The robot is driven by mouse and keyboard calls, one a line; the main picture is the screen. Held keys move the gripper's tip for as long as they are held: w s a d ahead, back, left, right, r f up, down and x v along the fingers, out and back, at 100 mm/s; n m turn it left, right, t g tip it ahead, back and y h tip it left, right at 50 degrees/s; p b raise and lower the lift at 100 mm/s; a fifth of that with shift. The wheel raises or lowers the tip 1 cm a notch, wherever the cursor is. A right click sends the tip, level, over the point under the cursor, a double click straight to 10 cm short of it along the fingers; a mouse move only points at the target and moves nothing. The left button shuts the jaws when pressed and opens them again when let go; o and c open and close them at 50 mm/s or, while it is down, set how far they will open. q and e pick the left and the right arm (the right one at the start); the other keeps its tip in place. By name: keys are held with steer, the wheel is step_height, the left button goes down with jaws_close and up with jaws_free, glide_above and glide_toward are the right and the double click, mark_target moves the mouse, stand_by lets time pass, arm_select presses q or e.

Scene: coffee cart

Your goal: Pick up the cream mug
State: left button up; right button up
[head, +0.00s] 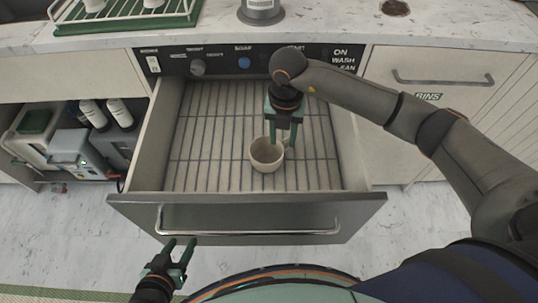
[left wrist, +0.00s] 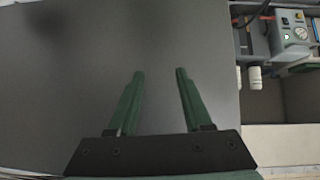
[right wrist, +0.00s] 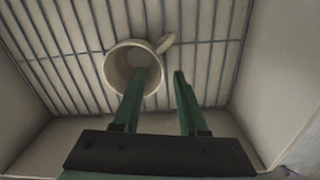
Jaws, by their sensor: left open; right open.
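The cream mug (head: 265,157) stands on the wire rack of the open drawer, its mouth facing up. Its handle points to the upper right in the right wrist view, where the mug (right wrist: 121,66) also shows. My right gripper (head: 284,140) is open above the rack, at the mug's right side by the handle. In the right wrist view one finger of the right gripper (right wrist: 163,72) overlaps the mug's opening and the other is to its right; contact cannot be told. My left gripper (head: 180,247) is open and empty in front of the drawer, low at the left.
The drawer's rack (head: 205,125) is otherwise empty, with walls around it and a metal handle (head: 250,232) on its front. A green drying rack (head: 125,17) with cups stands on the counter (head: 330,20). Bottles and machines (head: 85,140) fill the shelf at left.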

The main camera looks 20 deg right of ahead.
mark_target(272, 154)
steer(key=f, duration=0.5)
steer(key=shift+s+b, duration=0.3)
steer(key=shift+b, duration=0.1)
jaws_close()
stand_by(0.9)
